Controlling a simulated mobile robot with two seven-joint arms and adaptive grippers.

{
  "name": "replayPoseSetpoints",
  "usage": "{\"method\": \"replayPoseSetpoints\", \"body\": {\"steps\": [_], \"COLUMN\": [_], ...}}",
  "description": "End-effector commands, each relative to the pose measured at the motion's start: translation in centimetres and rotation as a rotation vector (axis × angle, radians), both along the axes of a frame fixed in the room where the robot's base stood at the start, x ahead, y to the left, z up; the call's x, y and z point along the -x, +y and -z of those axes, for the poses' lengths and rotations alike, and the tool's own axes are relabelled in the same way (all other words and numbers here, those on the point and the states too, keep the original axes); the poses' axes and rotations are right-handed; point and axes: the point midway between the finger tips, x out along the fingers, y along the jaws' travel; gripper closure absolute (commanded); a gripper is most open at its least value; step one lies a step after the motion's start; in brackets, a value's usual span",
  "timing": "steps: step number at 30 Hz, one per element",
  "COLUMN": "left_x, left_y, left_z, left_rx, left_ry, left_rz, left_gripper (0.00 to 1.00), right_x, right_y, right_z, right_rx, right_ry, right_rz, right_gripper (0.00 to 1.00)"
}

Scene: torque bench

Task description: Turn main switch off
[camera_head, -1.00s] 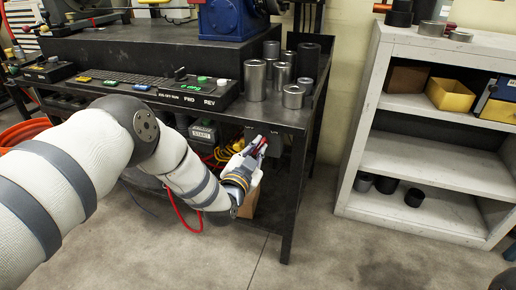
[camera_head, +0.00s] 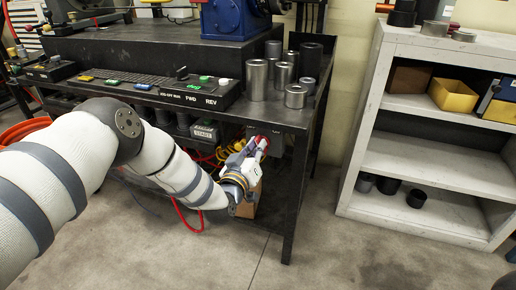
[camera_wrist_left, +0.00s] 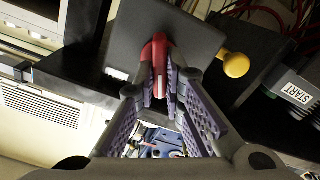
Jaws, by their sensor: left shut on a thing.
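The main switch is a red handle (camera_wrist_left: 158,62) on a dark grey box (camera_wrist_left: 200,38) in the left wrist view. In the head view the red handle (camera_head: 262,141) shows under the bench top, by the right front leg. My left gripper (camera_head: 256,147) reaches it there. In the left wrist view my left gripper (camera_wrist_left: 168,88) is shut on the red handle, with a finger on each side. The handle's lower end is partly hidden between the fingers. My right gripper is not in view.
A yellow knob (camera_wrist_left: 236,65) sits beside the switch box. The bench leg (camera_head: 294,195) is close on the right. Floor between bench and white shelf (camera_head: 420,160) is clear.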

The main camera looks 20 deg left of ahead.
Motion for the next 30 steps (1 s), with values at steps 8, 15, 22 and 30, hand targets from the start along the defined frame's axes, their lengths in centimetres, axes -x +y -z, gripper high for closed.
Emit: {"method": "replayPoseSetpoints", "body": {"steps": [8,15,22,30], "left_x": [0.06,0.06,0.05,0.07], "left_y": [0.14,0.12,0.14,0.13], "left_z": [0.27,0.29,0.29,0.28], "left_rx": [0.202,0.31,0.356,0.366], "left_ry": [0.01,0.014,0.016,0.016], "left_rz": [0.0,0.001,0.001,0.001], "left_gripper": [1.0,1.0,1.0,1.0], "right_x": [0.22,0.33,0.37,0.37], "right_y": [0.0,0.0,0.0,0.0], "right_z": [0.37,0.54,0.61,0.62], "right_rx": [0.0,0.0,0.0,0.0], "right_ry": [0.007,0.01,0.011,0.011], "right_rz": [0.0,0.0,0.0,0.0], "right_gripper": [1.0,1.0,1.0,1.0]}}
